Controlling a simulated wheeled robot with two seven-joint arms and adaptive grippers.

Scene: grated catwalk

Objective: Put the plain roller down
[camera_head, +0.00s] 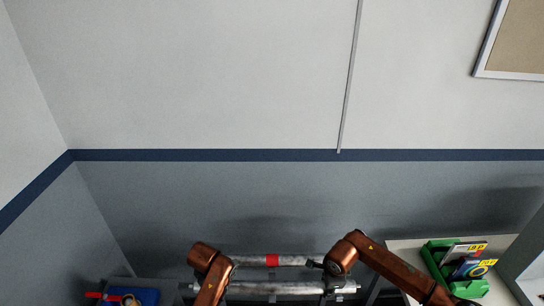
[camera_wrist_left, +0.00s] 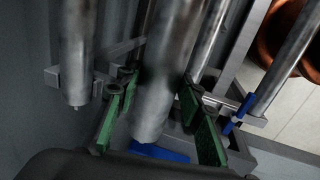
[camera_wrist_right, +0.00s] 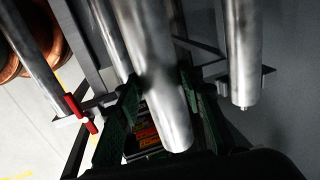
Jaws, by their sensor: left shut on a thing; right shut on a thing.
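The plain roller (camera_head: 290,288) is a bare grey metal cylinder at the bottom middle of the head view. A second roller with a red band (camera_head: 272,260) lies parallel beyond it. My left gripper (camera_wrist_left: 157,88) is shut on the plain roller (camera_wrist_left: 165,70), its green fingers on both sides near one end. My right gripper (camera_wrist_right: 160,85) is shut on the plain roller (camera_wrist_right: 155,65) near the other end. Grey rack brackets (camera_wrist_left: 252,120) stand close by, also in the right wrist view (camera_wrist_right: 100,101). Whether the held roller touches its supports cannot be told.
Other rollers flank the held one in both wrist views. A blue clip (camera_wrist_left: 238,112) and a red clip (camera_wrist_right: 80,113) sit on the rack. A green bin (camera_head: 435,262) with boxes stands at right. A blue container (camera_head: 140,297) is at lower left. A wall closes the back.

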